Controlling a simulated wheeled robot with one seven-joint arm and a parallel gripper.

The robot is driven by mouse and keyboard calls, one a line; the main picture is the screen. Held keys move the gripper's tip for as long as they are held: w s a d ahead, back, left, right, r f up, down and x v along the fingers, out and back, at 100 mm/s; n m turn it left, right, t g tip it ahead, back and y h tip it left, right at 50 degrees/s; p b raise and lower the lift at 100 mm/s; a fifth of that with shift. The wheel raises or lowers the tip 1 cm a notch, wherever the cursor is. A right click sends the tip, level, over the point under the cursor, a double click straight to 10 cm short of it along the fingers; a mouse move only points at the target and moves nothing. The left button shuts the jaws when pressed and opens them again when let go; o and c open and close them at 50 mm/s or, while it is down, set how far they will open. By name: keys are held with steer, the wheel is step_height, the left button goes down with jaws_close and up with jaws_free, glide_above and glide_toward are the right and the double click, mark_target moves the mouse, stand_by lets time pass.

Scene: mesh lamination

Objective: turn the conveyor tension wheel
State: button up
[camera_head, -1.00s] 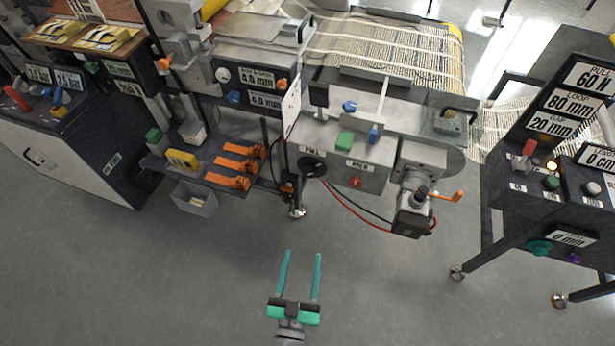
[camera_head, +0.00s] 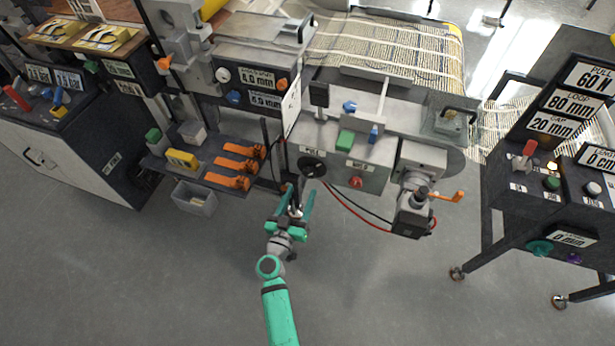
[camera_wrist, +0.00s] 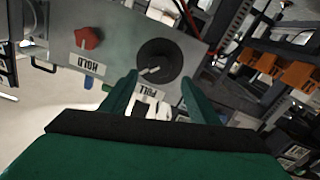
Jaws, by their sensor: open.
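My gripper (camera_head: 298,194) has teal fingers, open and empty, just below and left of the wheel in the head view. The wrist view also shows my gripper (camera_wrist: 158,80) open. I cannot tell whether a finger touches the wheel.
A red knob (camera_head: 356,182) labelled HOLD is on the same box, with red and black cables (camera_head: 350,207) hanging below. Orange clamps (camera_head: 228,182) lie on a dark shelf at left. A motor with an orange handle (camera_head: 447,196) stands at right. The floor in front is clear.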

mark_target(308, 175)
steer(key=x, duration=0.8)
steer(key=shift+f, duration=0.1)
steer(key=c, duration=1)
